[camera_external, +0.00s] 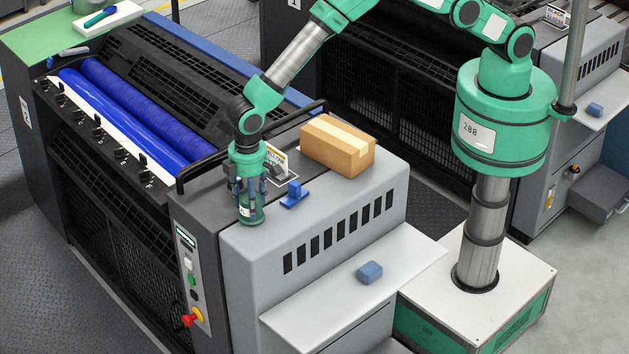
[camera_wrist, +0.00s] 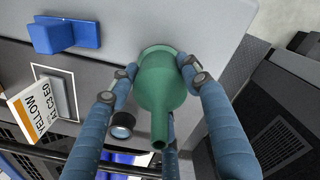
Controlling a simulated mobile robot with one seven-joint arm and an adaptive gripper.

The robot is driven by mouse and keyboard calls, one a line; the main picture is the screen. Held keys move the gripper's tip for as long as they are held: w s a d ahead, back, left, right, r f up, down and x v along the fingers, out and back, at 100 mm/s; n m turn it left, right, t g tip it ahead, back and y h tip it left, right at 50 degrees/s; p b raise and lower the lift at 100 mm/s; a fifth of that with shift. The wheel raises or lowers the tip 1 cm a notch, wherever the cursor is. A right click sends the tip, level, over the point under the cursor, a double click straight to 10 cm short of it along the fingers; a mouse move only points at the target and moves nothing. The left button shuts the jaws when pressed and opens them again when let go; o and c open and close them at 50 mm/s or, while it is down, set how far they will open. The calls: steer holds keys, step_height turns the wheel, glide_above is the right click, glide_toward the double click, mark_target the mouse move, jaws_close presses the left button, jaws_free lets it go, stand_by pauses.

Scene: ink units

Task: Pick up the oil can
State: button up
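The oil can (camera_wrist: 163,85) is green, with a round body and a tapering spout that points toward the wrist camera. In the external view the oil can (camera_external: 251,213) is upright at the near end of the machine's top, partly hidden by my fingers. My gripper (camera_wrist: 158,68) comes down over it from above. Two blue-grey fingertips press against opposite sides of its body in the wrist view, and a third finger shows partly behind the spout. My gripper (camera_external: 250,200) looks shut on the can. I cannot tell whether the can's base touches the surface.
A blue block-like holder (camera_external: 294,194) and a "YELLOW" label card (camera_external: 276,160) stand close beside the can. A cardboard box (camera_external: 338,145) sits farther right. A black rail (camera_external: 250,142) runs behind. A blue block (camera_external: 369,272) lies on the lower shelf (camera_external: 330,305).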

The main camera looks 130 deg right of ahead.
steer(key=shift+c, duration=0.9)
steer(key=shift+r, duration=0.15)
steer(key=shift+r+b, duration=0.85)
steer(key=shift+r, duration=4.05)
